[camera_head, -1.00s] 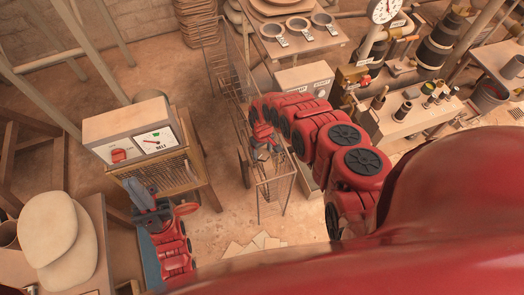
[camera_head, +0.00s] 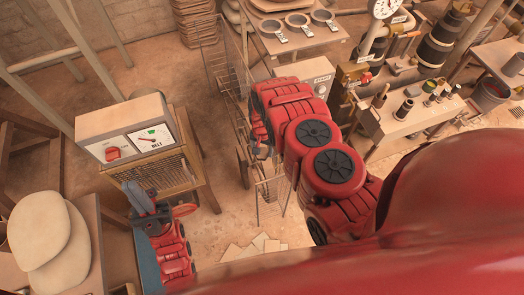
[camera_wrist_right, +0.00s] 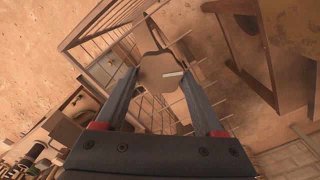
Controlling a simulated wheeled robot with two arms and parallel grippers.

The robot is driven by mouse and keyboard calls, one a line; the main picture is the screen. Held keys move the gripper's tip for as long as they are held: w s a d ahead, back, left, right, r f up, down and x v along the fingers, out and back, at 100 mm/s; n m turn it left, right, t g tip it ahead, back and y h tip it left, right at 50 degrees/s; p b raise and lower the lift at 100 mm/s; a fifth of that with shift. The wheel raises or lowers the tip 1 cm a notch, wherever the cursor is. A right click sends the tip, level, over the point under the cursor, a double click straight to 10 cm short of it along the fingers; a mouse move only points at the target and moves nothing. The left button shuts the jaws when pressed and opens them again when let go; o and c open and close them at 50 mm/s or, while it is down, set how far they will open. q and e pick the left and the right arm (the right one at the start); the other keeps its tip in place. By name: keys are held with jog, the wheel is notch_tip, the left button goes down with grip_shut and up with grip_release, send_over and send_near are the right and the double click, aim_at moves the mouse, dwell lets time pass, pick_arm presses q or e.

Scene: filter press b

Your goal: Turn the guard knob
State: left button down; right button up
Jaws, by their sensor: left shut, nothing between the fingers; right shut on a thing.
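In the right wrist view, the guard knob (camera_wrist_right: 160,75) is a tan, many-sided knob with a white mark, lying nearly sideways in the picture. My right gripper (camera_wrist_right: 158,82) is shut on it, one finger on each side. The knob sits by the wire guard (camera_wrist_right: 95,40). In the head view the guard (camera_head: 228,70) stands in the middle, and my right arm hides most of the knob and that gripper (camera_head: 261,150). My left gripper (camera_head: 140,197) is shut and empty at the lower left, below the belt box.
The belt box (camera_head: 125,128) has a red knob (camera_head: 113,154) and a dial (camera_head: 152,139). It stands on a wooden stand (camera_head: 195,165). A bench with pots (camera_head: 297,20) is behind, and pipes and a gauge (camera_head: 386,8) are at upper right. Paper sheets (camera_head: 255,246) lie on the floor.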

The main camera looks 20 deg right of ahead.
jog(key=m, duration=0.4)
jog(key=shift+m+b, duration=0.3)
jog(key=shift+b, duration=0.05)
jog(key=m, duration=0.6)
jog(key=shift+s+d, duration=0.1)
jog(key=shift+m, duration=0.4)
jog(key=o, duration=1.4)
jog(key=shift+c, duration=0.2)
notch_tip(320, 180, up, 12)
jog(key=p, duration=0.2)
notch_tip(320, 180, up, 6)
jog(key=f+p, duration=0.1)
jog(key=p, duration=0.2)
send_over(262, 152)
jog(key=shift+s+d+r, duration=0.1)
jog(key=shift+d+r, duration=0.05)
jog(key=shift+r, duration=0.1)
jog(key=shift+f, duration=0.15)
